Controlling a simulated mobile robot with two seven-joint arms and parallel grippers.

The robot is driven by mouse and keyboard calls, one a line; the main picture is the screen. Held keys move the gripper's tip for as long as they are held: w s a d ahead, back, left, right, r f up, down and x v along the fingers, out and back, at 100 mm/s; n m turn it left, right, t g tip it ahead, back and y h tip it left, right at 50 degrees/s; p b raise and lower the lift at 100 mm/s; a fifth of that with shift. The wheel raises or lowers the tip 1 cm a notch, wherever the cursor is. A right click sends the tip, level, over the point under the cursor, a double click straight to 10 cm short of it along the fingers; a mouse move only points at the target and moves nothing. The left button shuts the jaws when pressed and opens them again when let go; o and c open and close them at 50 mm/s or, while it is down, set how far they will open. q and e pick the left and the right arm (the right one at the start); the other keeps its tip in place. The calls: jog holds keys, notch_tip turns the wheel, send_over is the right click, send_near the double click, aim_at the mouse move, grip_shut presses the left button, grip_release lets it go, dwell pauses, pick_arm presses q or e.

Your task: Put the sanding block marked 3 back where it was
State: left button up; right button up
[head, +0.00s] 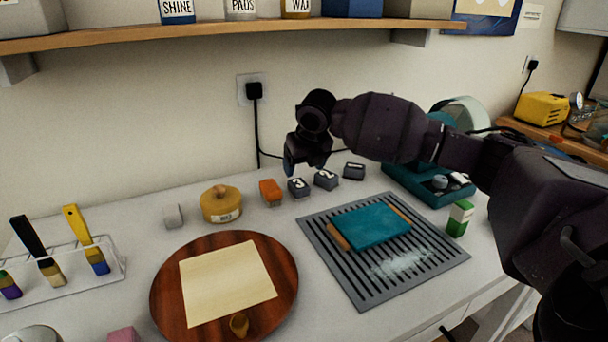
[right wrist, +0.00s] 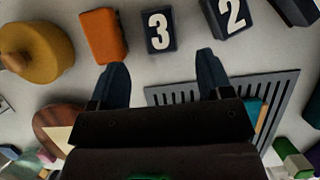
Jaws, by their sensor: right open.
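The sanding block marked 3 (head: 298,187) is a dark grey block with a white numeral, standing on the white table in a row against the back. It also shows in the right wrist view (right wrist: 159,31), ahead of and between the fingertips. My right gripper (head: 306,168) is open and empty, above and just behind the row; its blue fingers (right wrist: 162,64) show apart in the wrist view, not touching the block. The block marked 2 (head: 326,179) stands right of it, with another dark block (head: 354,171) beyond. My left gripper is not in view.
An orange block (head: 270,192) stands just left of block 3, then a yellow round tin (head: 221,204) and a pale cube (head: 173,216). A slotted grey mat (head: 345,278) with a teal-covered board (head: 372,227) lies in front. A round wooden board (head: 168,290) is front left. A shelf (head: 230,31) hangs above.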

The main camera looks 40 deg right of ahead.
jog(key=v, duration=0.4)
jog(key=shift+p, duration=0.35)
jog(key=shift+s+f, duration=0.1)
jog(key=shift+f, duration=0.05)
